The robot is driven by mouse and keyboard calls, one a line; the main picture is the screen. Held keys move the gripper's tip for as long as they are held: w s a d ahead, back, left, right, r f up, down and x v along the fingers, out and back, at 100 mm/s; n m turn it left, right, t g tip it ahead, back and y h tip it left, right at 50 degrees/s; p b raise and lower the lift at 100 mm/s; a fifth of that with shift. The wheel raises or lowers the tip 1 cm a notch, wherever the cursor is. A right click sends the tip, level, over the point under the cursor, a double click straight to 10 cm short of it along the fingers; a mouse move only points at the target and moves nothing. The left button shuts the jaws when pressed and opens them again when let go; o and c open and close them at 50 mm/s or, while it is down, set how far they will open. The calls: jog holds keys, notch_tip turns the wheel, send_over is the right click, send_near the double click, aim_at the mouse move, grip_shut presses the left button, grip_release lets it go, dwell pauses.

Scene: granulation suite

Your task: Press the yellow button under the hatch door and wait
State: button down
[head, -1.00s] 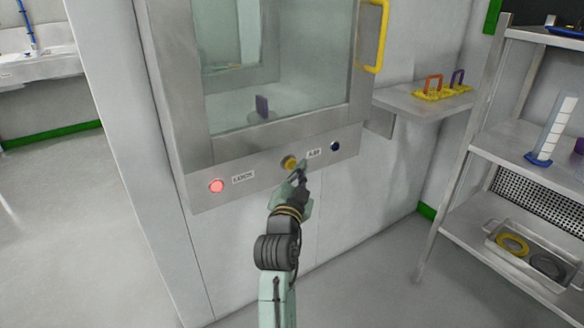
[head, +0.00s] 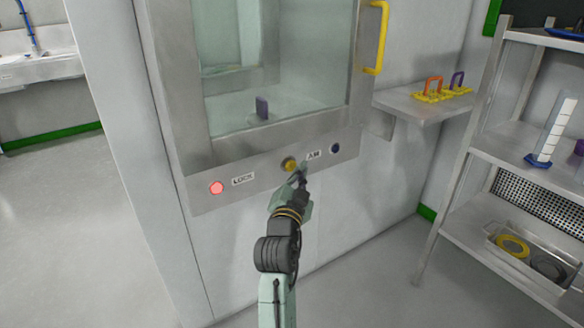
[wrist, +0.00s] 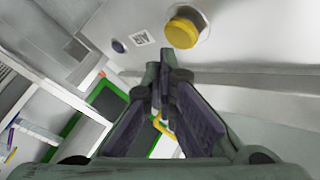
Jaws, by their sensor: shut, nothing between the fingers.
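The yellow button (head: 289,164) sits on the metal panel under the glass hatch door (head: 275,75). It also shows as a round yellow cap in the wrist view (wrist: 182,32), standing out from its ring. My gripper (head: 301,174) is shut and empty, with its fingertips just below and right of the button in the head view. In the wrist view my gripper (wrist: 163,58) has its tips together below and left of the button, with a small gap visible in the picture. Whether it touches the panel cannot be told.
A lit red light (head: 217,188) by a LOCK label is left on the panel, and a dark blue button (head: 335,148) is right. A yellow handle (head: 377,37) edges the door. A side shelf (head: 425,104) and a rack (head: 505,150) stand right.

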dwell(0.4)
jog(key=shift+w+a+b, duration=0.25)
jog(key=shift+w+b, duration=0.05)
jog(key=shift+w, duration=0.05)
jog(key=shift+w+a, duration=0.3)
jog(key=shift+w, duration=0.05)
dwell(0.7)
dwell(0.4)
jog(key=shift+s+d, duration=0.55)
jog(key=shift+s, duration=0.15)
jog(key=s+d, duration=0.1)
jog(key=s, duration=0.1)
jog(key=s+d, duration=0.2)
dwell(0.7)
